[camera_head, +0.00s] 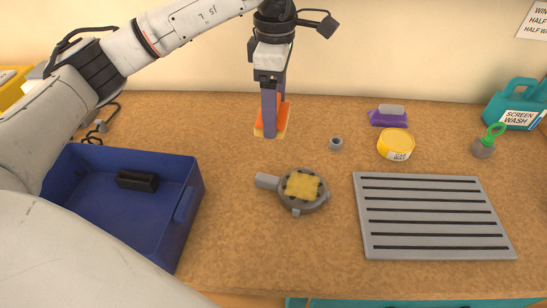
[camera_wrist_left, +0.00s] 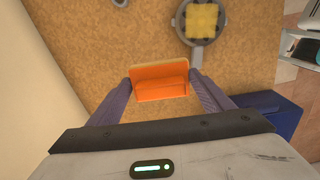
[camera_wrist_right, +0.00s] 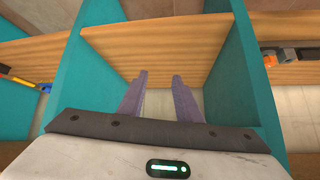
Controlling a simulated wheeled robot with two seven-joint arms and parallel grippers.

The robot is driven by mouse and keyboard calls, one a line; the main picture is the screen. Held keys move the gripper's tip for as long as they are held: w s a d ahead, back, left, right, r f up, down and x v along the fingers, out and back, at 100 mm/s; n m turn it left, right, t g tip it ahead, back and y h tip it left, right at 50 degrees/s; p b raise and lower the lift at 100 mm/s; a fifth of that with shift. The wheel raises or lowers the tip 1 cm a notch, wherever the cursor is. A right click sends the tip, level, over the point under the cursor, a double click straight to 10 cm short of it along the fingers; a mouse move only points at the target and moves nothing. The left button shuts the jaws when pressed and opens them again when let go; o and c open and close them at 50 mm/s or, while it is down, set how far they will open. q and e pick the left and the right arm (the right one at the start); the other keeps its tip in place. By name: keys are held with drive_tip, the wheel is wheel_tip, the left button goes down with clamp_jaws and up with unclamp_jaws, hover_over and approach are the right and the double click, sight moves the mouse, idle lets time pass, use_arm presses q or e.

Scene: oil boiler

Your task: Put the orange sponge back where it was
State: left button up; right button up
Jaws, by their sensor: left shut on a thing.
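The orange sponge (camera_head: 285,115) is at the back of the wooden bench top, near the wall. It also shows in the left wrist view (camera_wrist_left: 161,82), with a paler tan strip along one edge. My left gripper (camera_head: 274,122) points down and is shut on the sponge, with one finger at each end of it. The near finger hides part of the sponge in the head view. I cannot tell whether the sponge touches the bench. My right gripper (camera_wrist_right: 160,80) shows only in its wrist view; its fingers are apart and empty, over a teal-sided compartment.
A blue bin (camera_head: 190,215) with a black block stands at left. A round grey part with a yellow top (camera_head: 303,186) sits mid-bench. A slotted grey plate (camera_head: 430,202), a yellow tin (camera_head: 396,146), a purple-based brush (camera_head: 388,117) and a teal jug (camera_head: 515,105) are to the right.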

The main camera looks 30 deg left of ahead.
use_arm(q)
drive_tip(key=shift+w+a+n, duration=0.1)
drive_tip(key=shift+w+n, duration=0.1)
drive_tip(key=shift+n, duration=0.3)
drive_tip(key=shift+w+f, duration=0.1)
drive_tip(key=shift+f, duration=0.3)
wheel_tip(320, 180, down, 9)
drive_tip(key=shift+f+p, duration=0.1)
drive_tip(key=shift+p, duration=0.35)
drive_tip(key=shift+f, duration=0.1)
drive_tip(key=o, duration=1)
wheel_tip(320, 180, up, 12)
drive_tip(key=shift+r+b, duration=0.15)
drive_tip(key=shift+b, duration=0.45)
